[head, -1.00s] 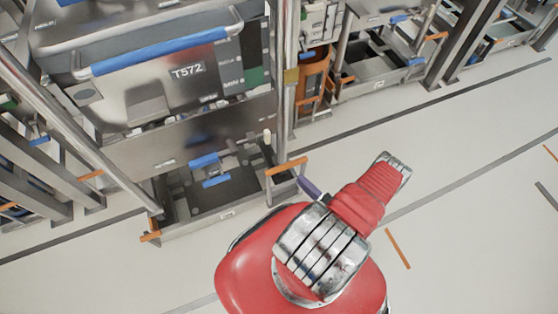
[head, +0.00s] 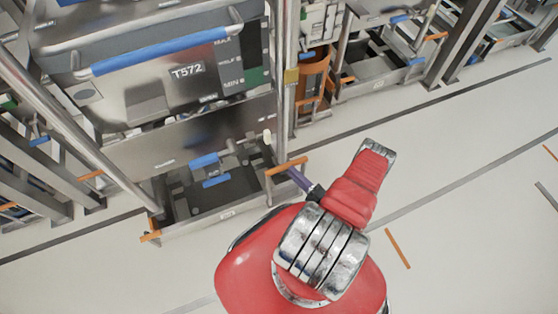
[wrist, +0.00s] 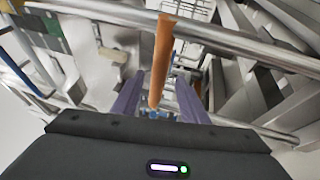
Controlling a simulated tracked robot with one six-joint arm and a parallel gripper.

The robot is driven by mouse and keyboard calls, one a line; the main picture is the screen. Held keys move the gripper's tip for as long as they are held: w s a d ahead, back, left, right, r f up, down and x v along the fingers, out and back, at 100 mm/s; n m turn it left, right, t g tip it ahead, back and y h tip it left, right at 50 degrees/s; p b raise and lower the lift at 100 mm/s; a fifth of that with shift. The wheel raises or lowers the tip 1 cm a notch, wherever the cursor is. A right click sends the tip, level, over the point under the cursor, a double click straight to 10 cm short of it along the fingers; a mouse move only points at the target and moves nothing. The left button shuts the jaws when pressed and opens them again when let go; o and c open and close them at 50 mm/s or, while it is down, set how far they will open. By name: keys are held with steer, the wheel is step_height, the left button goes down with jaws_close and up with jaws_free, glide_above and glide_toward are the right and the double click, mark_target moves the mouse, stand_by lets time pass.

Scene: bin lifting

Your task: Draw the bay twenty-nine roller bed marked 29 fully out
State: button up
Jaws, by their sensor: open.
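A low tray-like bed (head: 232,208) with a dark interior sits at floor level under the steel bin marked T572 (head: 187,70). I cannot read the number 29 on it; a small label on its front is too small to read. An orange handle bar (head: 286,166) stands at its right front corner, and another (head: 150,236) at its left. My gripper (head: 296,177) is close to the right handle, its purple fingers partly hidden by my arm. In the wrist view, my gripper (wrist: 159,80) is open, with an orange bar (wrist: 161,58) between and ahead of its fingers; I cannot tell whether they touch.
Steel posts (head: 283,80) frame the bay. An orange bin (head: 313,75) and more bays stand to the right. Steel rails (wrist: 235,40) cross the wrist view. The pale floor (head: 460,200) in front and to the right is clear.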

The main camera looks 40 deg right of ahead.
steer(key=x, duration=0.9)
steer(key=shift+c, duration=0.4)
steer(key=shift+s, duration=0.1)
jaws_close()
steer(key=shift+s+a+f, duration=0.1)
stand_by(0.4)
